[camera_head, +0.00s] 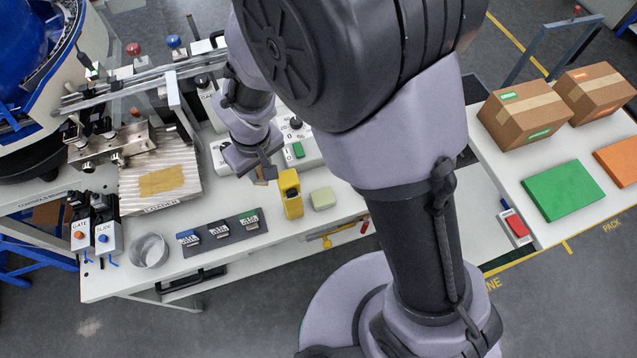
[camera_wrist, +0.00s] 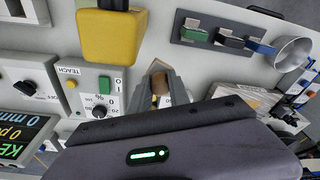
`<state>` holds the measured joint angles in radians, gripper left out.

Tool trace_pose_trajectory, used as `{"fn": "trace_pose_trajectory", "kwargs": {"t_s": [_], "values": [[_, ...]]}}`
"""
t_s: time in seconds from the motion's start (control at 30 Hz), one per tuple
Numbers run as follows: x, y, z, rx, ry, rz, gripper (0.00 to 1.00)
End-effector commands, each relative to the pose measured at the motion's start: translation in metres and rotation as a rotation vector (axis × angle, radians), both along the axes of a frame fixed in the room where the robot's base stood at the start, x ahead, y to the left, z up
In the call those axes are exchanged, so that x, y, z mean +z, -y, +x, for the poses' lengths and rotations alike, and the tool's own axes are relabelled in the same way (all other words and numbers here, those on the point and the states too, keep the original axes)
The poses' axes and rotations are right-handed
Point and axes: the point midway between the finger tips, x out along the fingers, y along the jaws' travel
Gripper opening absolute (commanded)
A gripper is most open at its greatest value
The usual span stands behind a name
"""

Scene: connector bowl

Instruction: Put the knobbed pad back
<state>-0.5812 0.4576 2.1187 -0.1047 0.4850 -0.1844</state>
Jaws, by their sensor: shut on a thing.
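My gripper (camera_head: 260,170) is above the white bench, left of the yellow holder (camera_head: 290,194). In the wrist view my gripper (camera_wrist: 161,75) is shut on a small brown knob (camera_wrist: 160,88). A tan edge beside the fingertips appears to belong to the knobbed pad; most of the pad is hidden by my fingers. In the head view only a small tan bit of the pad (camera_head: 261,182) shows below my gripper. The yellow holder also stands close by in the wrist view (camera_wrist: 108,40).
A control box with a green button (camera_head: 298,150) stands behind my gripper. A dark strip with several connectors (camera_head: 220,231), a metal bowl (camera_head: 150,250) and a ribbed loader plate (camera_head: 165,205) lie to the left.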

Motion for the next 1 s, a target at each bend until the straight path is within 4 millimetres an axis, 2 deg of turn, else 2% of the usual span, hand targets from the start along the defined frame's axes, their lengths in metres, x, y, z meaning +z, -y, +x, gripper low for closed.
{"fn": "trace_pose_trajectory", "kwargs": {"t_s": [0.07,0.3,0.43,0.57,0.93,0.97,1.0], "values": [[-0.002,-0.001,-0.001,0.004,0.000,0.000,0.00],[-0.058,0.000,-0.001,0.003,-0.002,-0.002,0.00],[-0.075,0.000,-0.001,0.002,-0.001,-0.001,0.00],[-0.100,0.000,-0.001,0.002,-0.001,-0.001,0.00],[-0.105,-0.001,0.000,0.002,0.000,0.000,0.00],[-0.104,-0.001,0.000,0.002,0.000,0.000,0.28],[-0.104,-0.001,0.000,0.002,0.000,0.000,0.36]]}}
